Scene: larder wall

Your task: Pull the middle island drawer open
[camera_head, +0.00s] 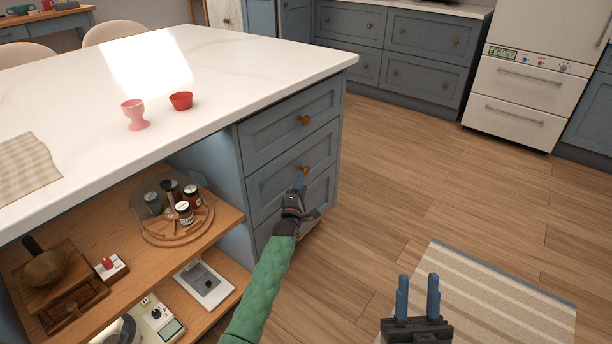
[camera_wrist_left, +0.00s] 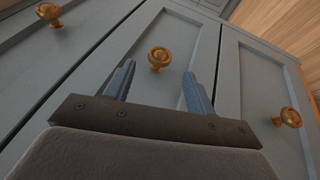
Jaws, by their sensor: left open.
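The blue-grey middle island drawer (camera_head: 268,186) is closed, between a top drawer (camera_head: 280,128) and a bottom drawer. Its brass knob (camera_head: 305,170) sits at the middle of its front. My left gripper (camera_head: 299,181) is at this knob, with its open fingers pointing at the drawer front. In the left wrist view, the knob (camera_wrist_left: 159,58) appears between the two blue fingertips (camera_wrist_left: 158,72), slightly beyond them; contact does not show. My right gripper (camera_head: 418,293) is open and empty, above the floor at the lower right, away from the island.
The white countertop (camera_head: 230,62) carries a pink egg cup (camera_head: 135,114) and a red bowl (camera_head: 181,101). Open shelves left of the drawers hold jars on a round tray (camera_head: 160,236) and other items. The wooden floor right of the island is clear, apart from a striped rug (camera_head: 500,300).

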